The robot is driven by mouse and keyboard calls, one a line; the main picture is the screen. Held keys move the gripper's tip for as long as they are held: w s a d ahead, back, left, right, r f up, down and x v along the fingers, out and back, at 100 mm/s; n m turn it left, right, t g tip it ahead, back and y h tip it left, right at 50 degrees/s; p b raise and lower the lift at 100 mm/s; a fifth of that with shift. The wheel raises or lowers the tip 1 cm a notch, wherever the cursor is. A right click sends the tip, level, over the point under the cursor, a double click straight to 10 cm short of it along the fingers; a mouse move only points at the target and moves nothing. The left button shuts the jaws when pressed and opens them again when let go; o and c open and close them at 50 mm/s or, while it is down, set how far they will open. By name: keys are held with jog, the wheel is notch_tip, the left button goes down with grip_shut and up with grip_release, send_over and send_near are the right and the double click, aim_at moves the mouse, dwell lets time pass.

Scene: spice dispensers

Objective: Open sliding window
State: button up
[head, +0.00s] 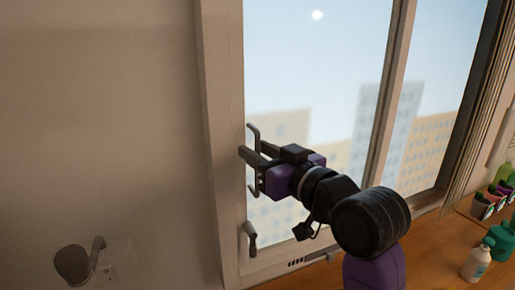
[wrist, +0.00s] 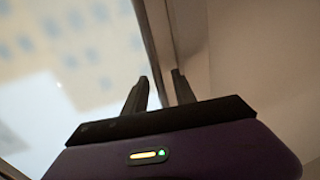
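The sliding window (head: 320,75) has tall glass panes in a pale frame, with an upright divider (head: 390,95) right of the middle. A bar-shaped handle (head: 253,131) stands on the pane's left edge. My gripper (head: 252,150) is at this handle, its two dark fingers apart and pointing left at the frame. In the wrist view the fingers (wrist: 160,88) are also apart, with a dark upright strip of frame or handle behind the gap. I cannot tell whether the fingers touch the handle. A smaller latch (head: 250,240) sits lower on the left frame.
A wooden counter (head: 445,250) runs below the window. A white bottle (head: 477,262), a teal container (head: 503,240) and several small items (head: 490,203) stand at its right. A wall-mounted cup-shaped fixture (head: 73,264) is at lower left.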

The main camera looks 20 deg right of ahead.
jog(key=shift+w, duration=0.15)
grip_shut()
dwell(1.4)
